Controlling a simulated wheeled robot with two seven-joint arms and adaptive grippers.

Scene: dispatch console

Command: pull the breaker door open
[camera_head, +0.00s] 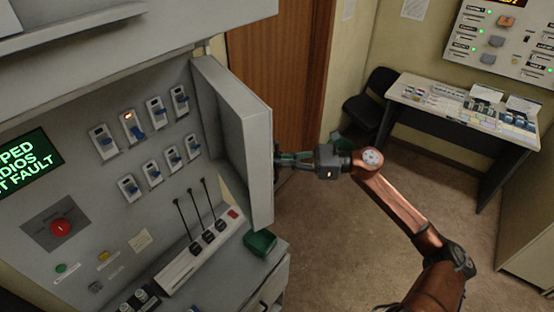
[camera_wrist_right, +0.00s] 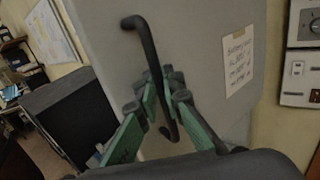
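The grey breaker door (camera_head: 238,130) stands swung out from the cabinet, with the breaker switches (camera_head: 133,126) exposed to its left. In the right wrist view the door's outer face (camera_wrist_right: 205,40) fills the middle, with a dark bent bar handle (camera_wrist_right: 147,50) on it. My right gripper (camera_head: 279,157) is at the outer side of the door, its fingertips partly hidden by the door edge. In the right wrist view its green fingers (camera_wrist_right: 167,85) close around the handle, one on each side. My left gripper is not in view.
A green box (camera_head: 260,242) sits on the ledge below the door. Handsets with antennas (camera_head: 207,236) stand in a white rack beside it. A desk (camera_head: 455,115) and black chair (camera_head: 372,98) stand at the back right. The floor beside my right arm is clear.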

